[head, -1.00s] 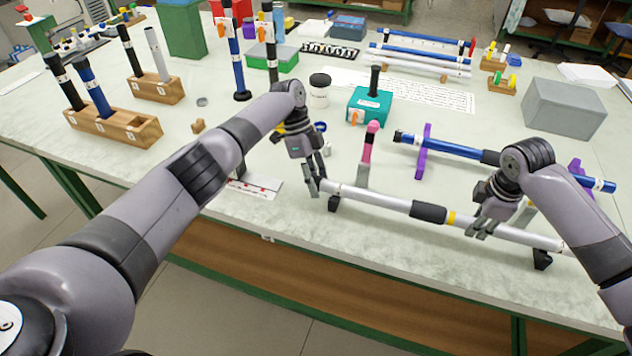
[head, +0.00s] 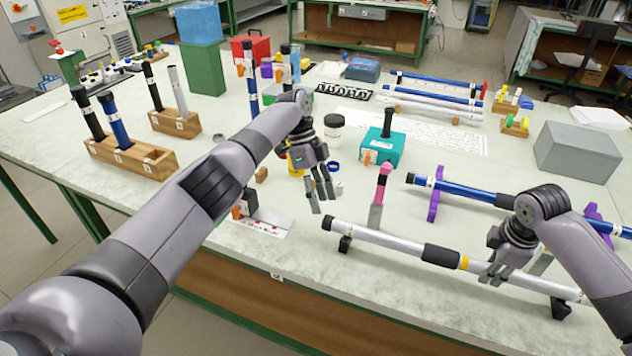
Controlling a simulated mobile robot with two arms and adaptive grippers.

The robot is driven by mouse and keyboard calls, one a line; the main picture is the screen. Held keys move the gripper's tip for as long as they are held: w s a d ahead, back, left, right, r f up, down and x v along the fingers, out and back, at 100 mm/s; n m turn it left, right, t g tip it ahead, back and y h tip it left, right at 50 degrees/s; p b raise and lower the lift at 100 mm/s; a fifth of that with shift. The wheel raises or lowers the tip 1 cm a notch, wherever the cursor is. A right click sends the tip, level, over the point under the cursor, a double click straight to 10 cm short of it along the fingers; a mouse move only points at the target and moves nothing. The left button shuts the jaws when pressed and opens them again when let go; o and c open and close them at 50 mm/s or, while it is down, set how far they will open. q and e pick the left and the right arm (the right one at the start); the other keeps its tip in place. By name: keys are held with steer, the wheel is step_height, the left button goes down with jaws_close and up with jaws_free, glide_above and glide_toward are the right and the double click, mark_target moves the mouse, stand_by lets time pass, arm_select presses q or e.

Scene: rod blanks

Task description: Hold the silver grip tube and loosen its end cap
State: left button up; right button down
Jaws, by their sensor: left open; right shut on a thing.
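The silver grip tube (head: 385,238) lies across two low black supports near the table's front edge. It has a black grip section and a yellow band. Its left end (head: 327,223) looks dark; whether that is the end cap is too small to tell. My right gripper (head: 500,271) is shut around the tube, right of the yellow band; its fingers partly hide the tube there. My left gripper (head: 322,201) is open, its fingers pointing down, just above and behind the tube's left end. I see nothing between its fingers.
A pink-topped stand (head: 380,195) rises just behind the tube. A blue rod (head: 465,190) lies on purple supports (head: 434,200) behind it. A teal box (head: 383,147) and a white jar (head: 333,130) stand further back. A wooden rack (head: 150,160) is at left.

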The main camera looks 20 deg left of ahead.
arm_select(q)
steer(key=shift+v, duration=2.5)
arm_select(e)
steer(key=shift+f, duration=0.4)
steer(key=c, duration=1.2)
jaws_free()
